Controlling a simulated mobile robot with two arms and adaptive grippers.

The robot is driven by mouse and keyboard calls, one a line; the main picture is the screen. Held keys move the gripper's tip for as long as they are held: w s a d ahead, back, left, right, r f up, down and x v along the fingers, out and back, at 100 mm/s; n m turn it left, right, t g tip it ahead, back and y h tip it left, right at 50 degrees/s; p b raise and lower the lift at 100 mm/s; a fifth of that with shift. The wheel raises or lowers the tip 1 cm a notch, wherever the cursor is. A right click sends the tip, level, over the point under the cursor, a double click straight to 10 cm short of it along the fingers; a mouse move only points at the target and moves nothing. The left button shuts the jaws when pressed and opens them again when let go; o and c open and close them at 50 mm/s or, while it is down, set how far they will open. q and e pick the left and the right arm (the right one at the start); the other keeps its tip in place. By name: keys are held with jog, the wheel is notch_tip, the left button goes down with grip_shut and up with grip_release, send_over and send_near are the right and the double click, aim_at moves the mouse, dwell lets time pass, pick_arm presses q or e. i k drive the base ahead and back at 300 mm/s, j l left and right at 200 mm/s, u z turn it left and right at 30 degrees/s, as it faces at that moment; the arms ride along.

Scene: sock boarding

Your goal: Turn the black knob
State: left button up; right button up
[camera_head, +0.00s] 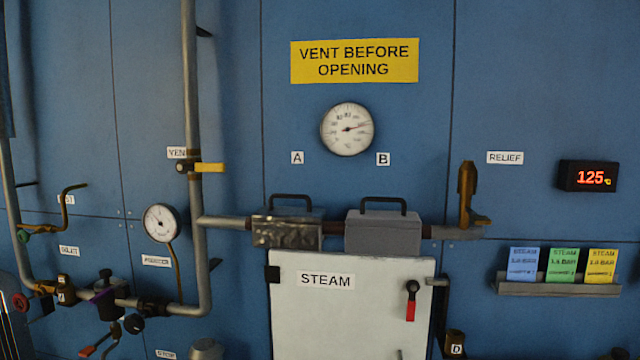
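I cannot tell which of the two is the task's knob.
A white STEAM cabinet (350,325) stands in the middle.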

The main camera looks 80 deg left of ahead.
aim_at(133, 323)
jog(key=u, duration=3.85)
jog(key=i+l+u, duration=0.15)
jog(key=k+l, duration=0.15)
jog(key=k, duration=0.6)
